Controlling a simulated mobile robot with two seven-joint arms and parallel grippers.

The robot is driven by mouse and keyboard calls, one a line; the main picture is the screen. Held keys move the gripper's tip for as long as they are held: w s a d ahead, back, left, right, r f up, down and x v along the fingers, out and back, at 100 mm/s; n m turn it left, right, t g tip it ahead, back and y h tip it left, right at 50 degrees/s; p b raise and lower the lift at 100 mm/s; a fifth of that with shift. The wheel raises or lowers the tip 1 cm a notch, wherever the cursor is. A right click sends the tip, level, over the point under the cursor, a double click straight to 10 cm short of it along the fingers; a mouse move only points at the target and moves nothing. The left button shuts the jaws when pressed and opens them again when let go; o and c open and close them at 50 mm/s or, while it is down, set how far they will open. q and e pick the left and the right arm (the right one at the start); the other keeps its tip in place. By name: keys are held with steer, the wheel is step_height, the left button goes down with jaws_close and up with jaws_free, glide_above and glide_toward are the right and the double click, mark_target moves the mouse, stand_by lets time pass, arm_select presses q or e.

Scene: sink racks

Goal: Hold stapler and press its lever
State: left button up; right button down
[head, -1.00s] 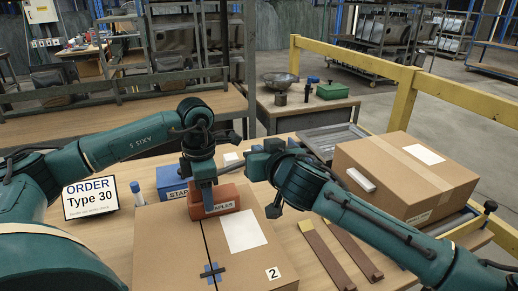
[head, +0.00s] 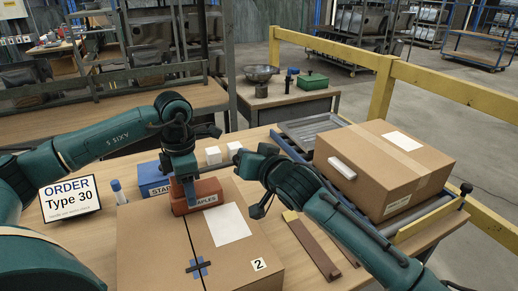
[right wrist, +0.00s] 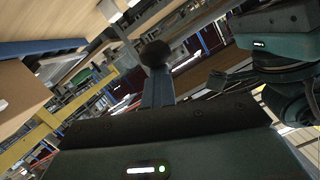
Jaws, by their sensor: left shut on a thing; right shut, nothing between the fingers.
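The red-brown stapler (head: 208,194), with white lettering on its side, stands at the far left edge of a big cardboard box (head: 150,240) in the head view. My left gripper (head: 189,192) points straight down and is shut on the stapler's upper part. The fingers cover some of it, and its lever cannot be made out. My right gripper (head: 243,161) is to the right of the stapler, apart from it, shut and empty. In the right wrist view, its closed finger (right wrist: 158,75) points away from the stapler, which does not show there.
A blue staples box (head: 153,178) stands behind the stapler. Two white blocks (head: 214,155) are at the back. An order sign (head: 70,198) stands at left. Another carton (head: 395,165) with a white item sits at right. Brown strips (head: 312,248) lie at the front; a yellow rail (head: 440,88) bounds the right.

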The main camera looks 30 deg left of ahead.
steer(key=s+d+r, duration=0.4)
steer(key=d+r, duration=0.1)
steer(key=d, duration=0.3)
steer(key=shift+s+d, duration=0.35)
arm_select(q)
steer(key=o, duration=1.5)
steer(key=shift+o, duration=0.2)
step_height(320, 180, up, 12)
